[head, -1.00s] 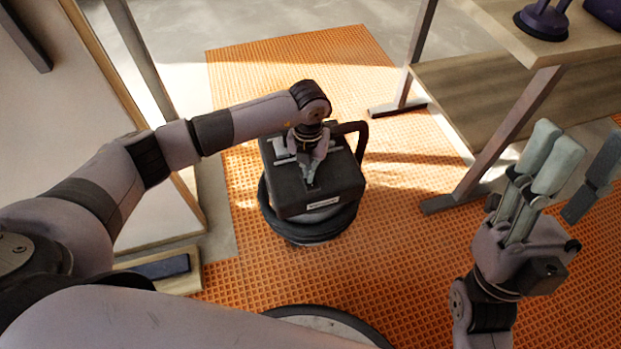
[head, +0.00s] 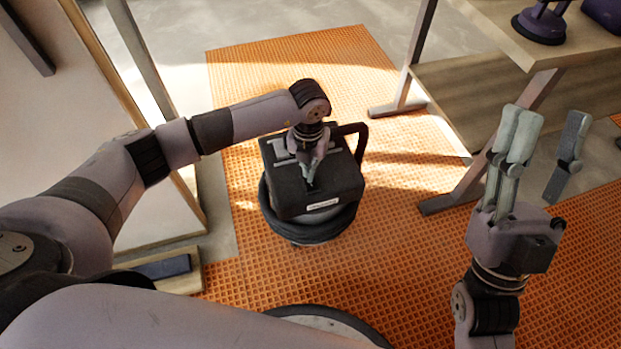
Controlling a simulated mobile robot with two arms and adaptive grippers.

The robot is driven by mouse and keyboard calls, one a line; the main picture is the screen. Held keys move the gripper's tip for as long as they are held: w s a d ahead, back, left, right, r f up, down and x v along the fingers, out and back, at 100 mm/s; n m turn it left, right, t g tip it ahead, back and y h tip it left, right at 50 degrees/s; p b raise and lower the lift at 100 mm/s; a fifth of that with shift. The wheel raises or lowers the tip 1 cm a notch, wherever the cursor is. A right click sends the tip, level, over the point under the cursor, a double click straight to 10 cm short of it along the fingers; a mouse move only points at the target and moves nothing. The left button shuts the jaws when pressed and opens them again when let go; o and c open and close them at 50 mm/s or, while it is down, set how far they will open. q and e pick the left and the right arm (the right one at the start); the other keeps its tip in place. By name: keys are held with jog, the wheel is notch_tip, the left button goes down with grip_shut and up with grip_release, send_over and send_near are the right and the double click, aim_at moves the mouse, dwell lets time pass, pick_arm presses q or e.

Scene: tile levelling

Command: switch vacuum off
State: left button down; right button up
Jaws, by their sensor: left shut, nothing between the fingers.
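The vacuum (head: 338,186) stands on the orange floor mat. It has a dark, box-shaped top with a pale label on its front edge, a black hose at its right side and a round body below. My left gripper (head: 310,183) points down at the vacuum's top, its fingers shut and empty, with the tips at or just above the surface. I cannot tell whether they touch it. The switch is not clearly visible; the fingers hide part of the top. My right gripper (head: 518,130) is raised at the right, away from the vacuum; its finger spread is unclear.
The orange grid mat (head: 400,260) is clear around the vacuum. A wooden bench (head: 480,95) stands at the upper right, with a purple suction-cup tool (head: 540,25) on its top. A pale panel (head: 75,110) leans at the left. A wooden tray (head: 190,283) lies at lower left.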

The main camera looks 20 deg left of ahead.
pick_arm(q)
jog(key=shift+r+p, duration=0.3)
jog(key=shift+r, duration=0.15)
jog(key=shift+r+p, duration=0.3)
jog(key=shift+r, duration=0.05)
jog(key=shift+r+p, duration=0.3)
jog(key=shift+r, duration=0.1)
jog(key=shift+r+p, duration=0.3)
jog(key=shift+r, duration=0.05)
jog(key=shift+r+p, duration=0.3)
jog(key=shift+r, duration=0.05)
jog(key=shift+r+p, duration=0.35)
jog(key=shift+r, duration=0.05)
jog(key=shift+r+p, duration=0.3)
jog(key=shift+r, duration=0.3)
pick_arm(e)
jog(key=w+f+g+h, duration=0.2)
jog(key=w+f+g, duration=0.2)
jog(key=f, duration=0.5)
jog(key=w+f+g+h, duration=0.2)
jog(key=w+f+g, duration=0.2)
jog(key=f+g, duration=0.4)
jog(key=shift+w+d+f+g+h, duration=0.2)
jog(key=shift+f+g+h, duration=0.1)
jog(key=shift+f, duration=0.05)
